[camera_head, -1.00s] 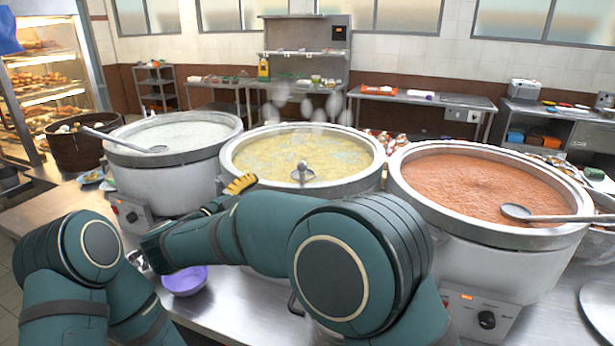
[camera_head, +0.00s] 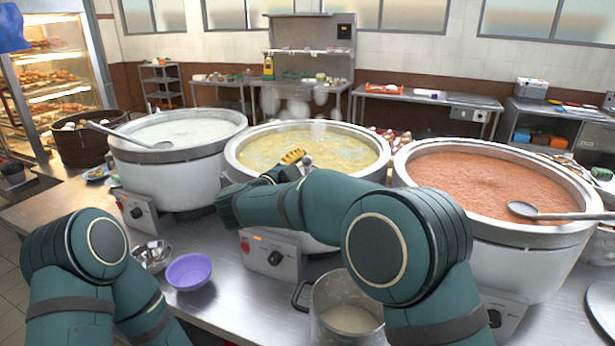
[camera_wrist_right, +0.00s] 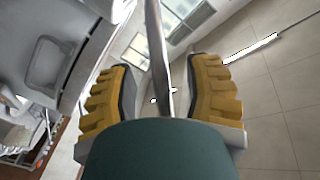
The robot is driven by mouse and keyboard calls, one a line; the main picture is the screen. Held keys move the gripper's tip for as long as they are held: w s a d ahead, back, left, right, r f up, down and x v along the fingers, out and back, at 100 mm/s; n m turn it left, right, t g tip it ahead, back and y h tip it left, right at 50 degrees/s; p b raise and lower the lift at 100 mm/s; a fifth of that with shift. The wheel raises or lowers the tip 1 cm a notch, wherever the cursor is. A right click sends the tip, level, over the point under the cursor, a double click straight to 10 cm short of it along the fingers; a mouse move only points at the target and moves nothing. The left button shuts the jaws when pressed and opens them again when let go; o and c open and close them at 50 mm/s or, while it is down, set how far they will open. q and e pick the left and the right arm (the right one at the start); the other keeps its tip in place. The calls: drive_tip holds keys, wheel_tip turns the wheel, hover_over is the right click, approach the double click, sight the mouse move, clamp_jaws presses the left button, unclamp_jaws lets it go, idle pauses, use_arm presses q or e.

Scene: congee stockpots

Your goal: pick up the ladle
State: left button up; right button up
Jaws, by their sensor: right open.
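In the wrist view my right gripper (camera_wrist_right: 161,66) is open, with its yellow-padded fingers apart. A thin grey metal handle (camera_wrist_right: 157,45), seemingly a ladle's, runs lengthwise between them with gaps on both sides. In the head view my right gripper (camera_head: 291,157) is over the front rim of the middle pot (camera_head: 368,172). A small bit of metal, likely the middle ladle (camera_head: 307,161), shows beside it; the rest is hidden. Other ladles rest in the left pot (camera_head: 130,136) and across the right pot's rim (camera_head: 552,213). My left gripper is out of view.
The left pot (camera_head: 185,170) holds white congee and the right pot (camera_head: 480,250) reddish congee. A purple bowl (camera_head: 188,271), metal bowls (camera_head: 152,255) and a small saucepan (camera_head: 335,300) stand on the steel counter (camera_head: 225,310) in front.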

drive_tip(key=shift+w+d, duration=0.15)
drive_tip(key=shift+w, duration=0.1)
drive_tip(key=shift+s, duration=0.1)
clamp_jaws()
